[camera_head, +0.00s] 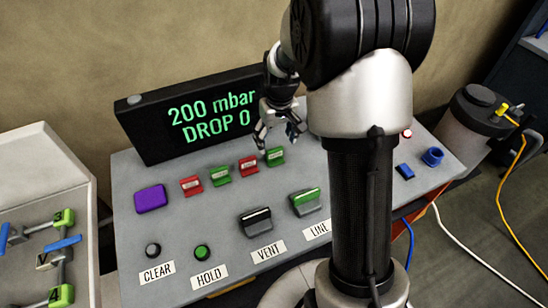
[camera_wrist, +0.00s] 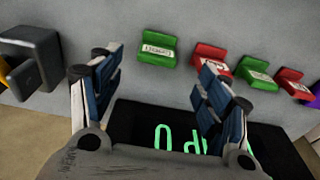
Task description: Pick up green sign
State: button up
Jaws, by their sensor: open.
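Two small green signs with white labels stand on the grey panel, alternating with two red ones. One green sign (camera_head: 275,157) is at the right end of the row, just below my gripper (camera_head: 279,142) in the head view. The other green sign (camera_head: 220,175) is between the red signs. In the wrist view the nearer green sign (camera_wrist: 156,50) lies beyond and between the spread fingers of my gripper (camera_wrist: 158,70), with nothing held. The second green sign (camera_wrist: 257,73) is to the right, past a red sign.
Red signs (camera_head: 249,166) (camera_head: 191,185) flank the left green sign. A black display (camera_head: 190,112) stands behind the row. A purple block (camera_head: 150,199) is left of it. Levers (camera_head: 255,220) and buttons line the front. My arm hides part of the panel's right side.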

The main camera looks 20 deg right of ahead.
aim_at(275, 150)
jog(key=f+b, duration=0.1)
jog(key=f, duration=0.2)
jog(key=w+f+b, duration=0.1)
jog(key=f, duration=0.2)
jog(key=f+b, duration=0.1)
jog(key=f, duration=0.2)
jog(key=shift+w+d+f, duration=0.1)
jog(key=shift+w+d, duration=0.05)
jog(key=shift+w, duration=0.1)
jog(key=c, duration=1.1)
